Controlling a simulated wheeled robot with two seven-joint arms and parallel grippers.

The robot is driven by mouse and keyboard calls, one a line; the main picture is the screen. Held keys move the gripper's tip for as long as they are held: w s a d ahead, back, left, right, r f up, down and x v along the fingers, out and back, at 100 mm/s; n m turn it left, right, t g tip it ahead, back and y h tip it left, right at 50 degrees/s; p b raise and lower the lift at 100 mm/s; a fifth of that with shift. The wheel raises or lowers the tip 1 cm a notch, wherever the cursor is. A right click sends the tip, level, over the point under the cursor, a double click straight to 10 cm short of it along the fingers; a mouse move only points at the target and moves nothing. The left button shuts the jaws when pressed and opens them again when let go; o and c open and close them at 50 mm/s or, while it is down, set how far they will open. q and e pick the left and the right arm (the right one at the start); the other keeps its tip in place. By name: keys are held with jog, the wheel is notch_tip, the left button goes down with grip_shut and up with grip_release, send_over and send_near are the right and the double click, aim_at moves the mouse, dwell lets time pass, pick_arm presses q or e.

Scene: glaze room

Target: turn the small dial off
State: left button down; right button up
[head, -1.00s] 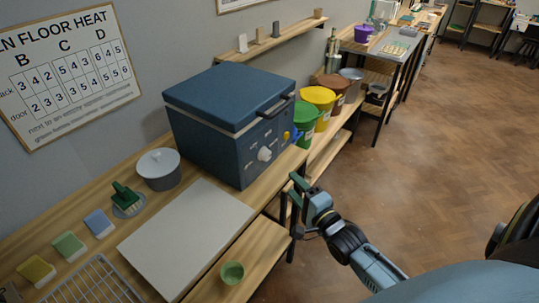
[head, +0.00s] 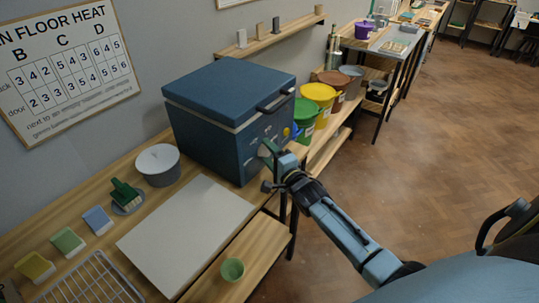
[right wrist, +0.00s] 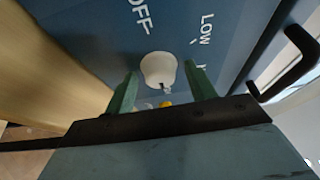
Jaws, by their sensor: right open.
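The blue kiln-like box (head: 215,140) stands on the wooden bench, with its controls on the front face. In the right wrist view a white rounded dial (right wrist: 158,69) sits on the blue panel (right wrist: 100,40), near the printed words OFF and LOW. My right gripper (head: 267,153) is at the front panel. In the right wrist view its two green fingers (right wrist: 163,82) are open, one on each side of the white dial. I cannot tell whether they touch it. A small pale part and a yellow spot (right wrist: 166,104) show beyond it. My left gripper is not in view.
A dark handle (head: 275,102) juts from the lid's front edge. Green (head: 306,115), yellow (head: 318,95) and brown (head: 332,79) buckets stand right of the box. Open floor lies right.

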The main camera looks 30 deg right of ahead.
jog(key=c, duration=0.8)
